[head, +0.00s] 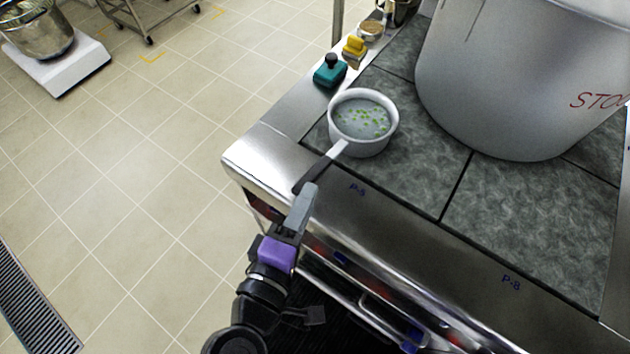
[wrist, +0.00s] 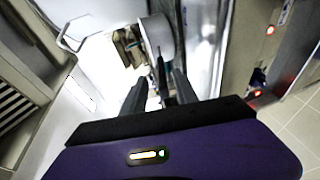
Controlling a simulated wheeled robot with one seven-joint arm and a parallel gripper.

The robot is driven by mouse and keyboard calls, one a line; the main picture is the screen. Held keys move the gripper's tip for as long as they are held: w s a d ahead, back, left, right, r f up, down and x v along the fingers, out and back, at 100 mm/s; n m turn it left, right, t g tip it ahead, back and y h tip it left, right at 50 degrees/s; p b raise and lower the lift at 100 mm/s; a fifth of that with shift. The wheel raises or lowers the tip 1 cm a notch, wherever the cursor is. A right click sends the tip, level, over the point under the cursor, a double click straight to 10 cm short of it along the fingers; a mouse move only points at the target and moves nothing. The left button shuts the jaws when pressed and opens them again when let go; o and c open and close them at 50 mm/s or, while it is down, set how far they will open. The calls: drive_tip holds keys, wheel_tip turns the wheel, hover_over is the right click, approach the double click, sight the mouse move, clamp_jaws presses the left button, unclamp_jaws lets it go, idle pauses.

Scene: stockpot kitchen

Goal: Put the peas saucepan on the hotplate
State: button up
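The peas saucepan (head: 345,135) is a small white pan with pale liquid and green peas inside. In the head view it appears to rest upright on the grey hotplate (head: 415,180) marked P-5, near its left corner. Its handle (head: 314,174), white then dark, points to the lower left over the steel front edge. My gripper (head: 307,190) is at the handle's dark end. In the wrist view its two fingers (wrist: 160,83) stand apart, with the thin dark handle (wrist: 162,72) between them and gaps visible. The pan (wrist: 158,35) shows beyond; contact with the fingers is unclear.
A large steel stockpot (head: 500,90) stands right of the saucepan. Teal (head: 330,71) and yellow (head: 354,50) items and a small round container (head: 371,30) line the left steel border. The P-8 plate (head: 540,235) has clear room in front.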

drive_tip(key=shift+v, duration=1.75)
